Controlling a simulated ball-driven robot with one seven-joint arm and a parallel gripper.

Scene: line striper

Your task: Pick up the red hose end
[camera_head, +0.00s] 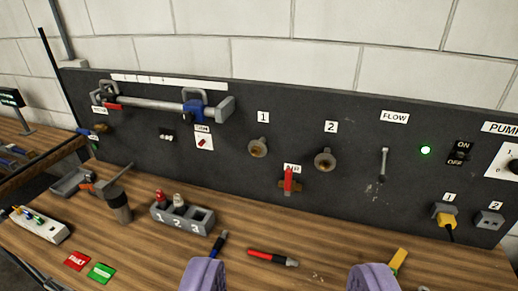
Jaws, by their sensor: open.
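My gripper (288,276) shows as two purple fingers at the bottom edge, spread wide apart. The gripper is open and empty. In the picture, the red hose end lies between and just beyond the two fingertips. I cannot tell the height of the fingers above the bench.
A blue hose end (218,244) lies by the left finger, and a yellow piece (398,260) by the right finger. A grey numbered holder (181,219) stands left. The black panel (345,125) behind carries two brass ports, a red valve handle (289,180) and plugs.

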